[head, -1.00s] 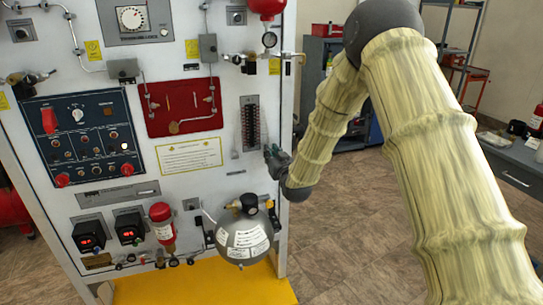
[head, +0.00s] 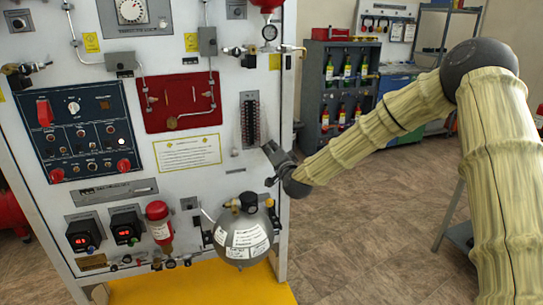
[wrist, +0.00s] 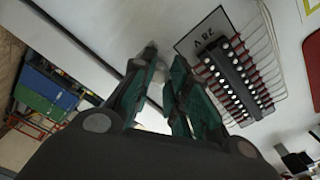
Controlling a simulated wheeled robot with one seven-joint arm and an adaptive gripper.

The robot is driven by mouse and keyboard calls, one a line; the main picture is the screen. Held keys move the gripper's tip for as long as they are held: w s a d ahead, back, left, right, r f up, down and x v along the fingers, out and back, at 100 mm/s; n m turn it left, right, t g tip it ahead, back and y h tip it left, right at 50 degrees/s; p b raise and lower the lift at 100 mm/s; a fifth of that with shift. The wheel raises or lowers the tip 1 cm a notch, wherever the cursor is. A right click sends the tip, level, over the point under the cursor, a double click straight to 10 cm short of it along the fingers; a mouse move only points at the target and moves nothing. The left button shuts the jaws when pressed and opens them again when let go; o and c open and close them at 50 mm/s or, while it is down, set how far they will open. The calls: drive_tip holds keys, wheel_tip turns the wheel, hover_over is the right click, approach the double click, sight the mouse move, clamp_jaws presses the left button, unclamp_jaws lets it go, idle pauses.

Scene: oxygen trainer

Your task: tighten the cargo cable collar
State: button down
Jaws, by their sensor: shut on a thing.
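My gripper (head: 271,164) is at the right edge of the white panel (head: 233,166), just below the terminal strip. In the wrist view, its two green-dark fingers (wrist: 163,68) are close together, with a narrow bright gap lower down between them. A small grey piece (wrist: 149,51) shows by the left fingertip, against the panel. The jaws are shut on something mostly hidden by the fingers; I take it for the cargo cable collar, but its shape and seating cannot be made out.
A terminal strip with red wires (wrist: 236,75), marked 28 V, is right beside the fingers; it also shows in the head view (head: 250,120). A grey sphere tank (head: 243,240) hangs below my gripper. A bottle cabinet (head: 340,90) stands behind.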

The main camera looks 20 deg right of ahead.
drive_tip(key=m+b, duration=0.1)
drive_tip(key=m, duration=0.1)
drive_tip(key=m+b, duration=0.2)
drive_tip(key=shift+d+f+m, duration=0.15)
drive_tip(key=shift+m, duration=0.25)
drive_tip(key=m+b, duration=0.3)
drive_tip(key=m, duration=0.1)
idle(0.4)
drive_tip(key=c, duration=1.3)
unclamp_jaws()
drive_tip(key=shift+d, duration=0.1)
drive_tip(key=shift+c, duration=0.2)
drive_tip(key=shift+a, duration=0.2)
drive_tip(key=s, duration=1.2)
drive_tip(key=shift+d, duration=0.25)
